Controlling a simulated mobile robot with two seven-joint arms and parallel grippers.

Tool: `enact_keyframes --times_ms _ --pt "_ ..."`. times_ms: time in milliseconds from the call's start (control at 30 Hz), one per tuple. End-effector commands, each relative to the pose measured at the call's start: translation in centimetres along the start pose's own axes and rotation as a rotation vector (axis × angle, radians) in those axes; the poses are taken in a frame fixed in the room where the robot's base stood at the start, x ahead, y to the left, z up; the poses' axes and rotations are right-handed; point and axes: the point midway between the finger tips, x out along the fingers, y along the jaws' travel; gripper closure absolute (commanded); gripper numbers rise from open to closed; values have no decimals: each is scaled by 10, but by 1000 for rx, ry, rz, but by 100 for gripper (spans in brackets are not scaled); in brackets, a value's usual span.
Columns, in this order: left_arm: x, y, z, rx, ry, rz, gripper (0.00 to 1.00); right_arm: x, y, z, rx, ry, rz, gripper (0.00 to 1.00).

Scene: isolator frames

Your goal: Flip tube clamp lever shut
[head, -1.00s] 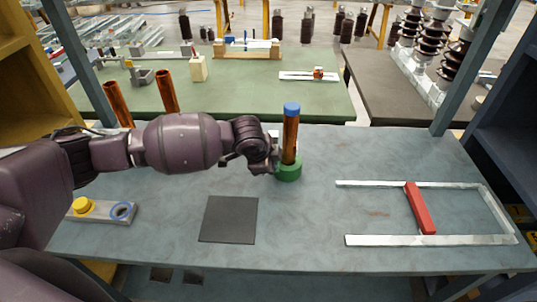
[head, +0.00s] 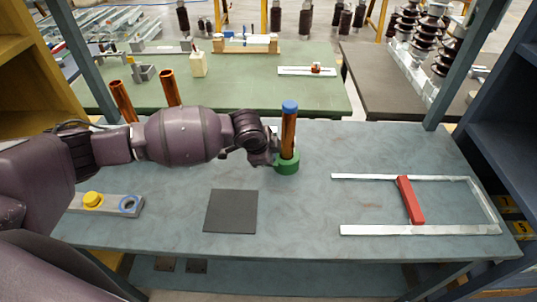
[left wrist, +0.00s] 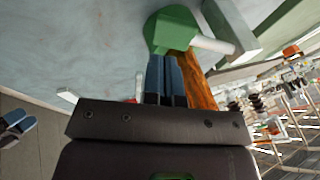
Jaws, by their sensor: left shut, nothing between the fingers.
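A copper tube (head: 289,130) with a blue cap (head: 290,107) stands upright in a green clamp base (head: 287,166) on the bench. In the left wrist view the green clamp (left wrist: 172,32) has a pale lever (left wrist: 212,43) sticking out sideways. The copper tube (left wrist: 203,90) runs beside the fingers there. My left gripper (left wrist: 163,60) is shut and empty, its blue-grey fingertips at the clamp; I cannot tell whether they touch it. In the head view my left gripper (head: 274,160) is just left of the clamp, its fingertips partly hidden.
A dark square mat (head: 230,211) lies in front of the clamp. A metal frame with a red bar (head: 411,201) lies at right. Bare bench surrounds the clamp's right side.

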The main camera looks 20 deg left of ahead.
Motion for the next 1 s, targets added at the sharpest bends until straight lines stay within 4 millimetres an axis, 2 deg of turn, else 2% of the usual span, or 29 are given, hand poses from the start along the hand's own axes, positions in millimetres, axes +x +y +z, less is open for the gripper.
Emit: enact_keyframes --times_ms 100,200,267,400,600,800,1000 --pt "-11 -4 -3 -1 -1 1 100 -12 2 0 2 -26 2 28" --pt "-28 -2 -1 0 0 -1 100 -12 2 16 4 -45 5 28" --pt "-39 -1 -2 1 1 -2 100 -11 2 18 4 -49 5 28" --pt "-66 1 -2 1 0 -2 100 -9 1 15 5 -43 4 28" --pt "-94 3 -2 0 1 -1 100 -6 0 7 7 -24 2 28" --pt "-106 4 -2 -1 1 0 100 -6 0 6 7 -24 2 28" --pt "-107 4 -2 -1 1 0 100 -6 0 7 7 -25 2 28"
